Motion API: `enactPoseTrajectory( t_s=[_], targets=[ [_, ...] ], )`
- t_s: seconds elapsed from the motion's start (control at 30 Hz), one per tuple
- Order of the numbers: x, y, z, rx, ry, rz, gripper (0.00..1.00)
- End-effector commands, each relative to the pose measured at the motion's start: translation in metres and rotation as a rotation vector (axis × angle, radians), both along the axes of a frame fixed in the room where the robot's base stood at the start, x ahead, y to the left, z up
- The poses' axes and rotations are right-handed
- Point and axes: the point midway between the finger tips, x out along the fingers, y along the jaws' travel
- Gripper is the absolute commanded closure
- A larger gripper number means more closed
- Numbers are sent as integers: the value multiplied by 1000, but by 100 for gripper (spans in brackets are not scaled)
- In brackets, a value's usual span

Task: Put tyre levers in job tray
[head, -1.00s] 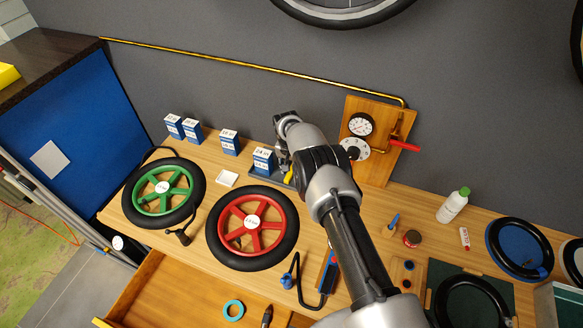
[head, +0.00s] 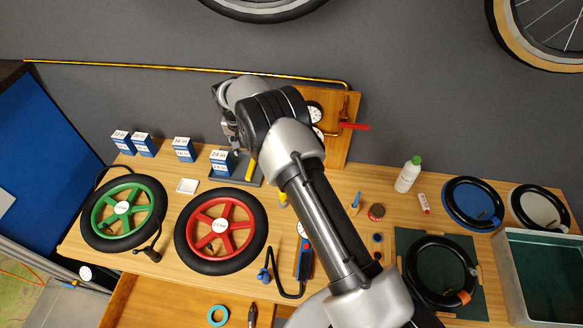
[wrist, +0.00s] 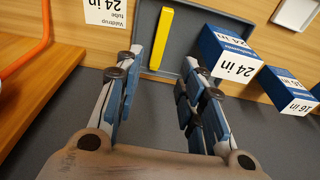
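A yellow bar, seemingly a tyre lever (head: 252,168), lies in a shallow grey tray (head: 258,182) at the back of the bench. In the wrist view the yellow lever (wrist: 161,38) lies in the grey tray (wrist: 193,20), beyond and roughly between my fingertips. My gripper (wrist: 158,78) is open, with nothing between its fingers. In the head view my gripper (head: 228,128) is partly hidden by my arm. A second small yellow piece (head: 283,198) shows beside my arm, mostly hidden. I cannot tell whether the grey tray is the job tray.
A wooden gauge board with a red lever (head: 354,126) is behind my arm. Green (head: 124,208) and red (head: 221,226) wheels lie in front. A large open bin (head: 513,310) is at right.

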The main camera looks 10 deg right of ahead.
Motion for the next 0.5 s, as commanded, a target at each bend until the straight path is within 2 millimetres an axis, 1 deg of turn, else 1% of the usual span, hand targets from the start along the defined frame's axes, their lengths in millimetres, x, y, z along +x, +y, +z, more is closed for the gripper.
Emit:
enactPoseTrajectory(
  t_s=[0.07,0.17,0.27,0.3,0.33,0.37,0.4,0.47,0.5],
  targets=[
    [0,-1,3,0,-1,1,64],
    [0,-5,25,3,-11,10,64],
    [-6,-14,68,6,-26,28,64],
    [-10,-20,90,8,-33,37,64],
    [-15,-24,107,7,-39,47,64],
    [-20,-28,124,8,-44,55,64],
    [-29,-34,145,8,-51,68,64],
    [-44,-43,176,9,-62,86,64],
    [-55,-49,196,9,-69,98,64]
  ],
)
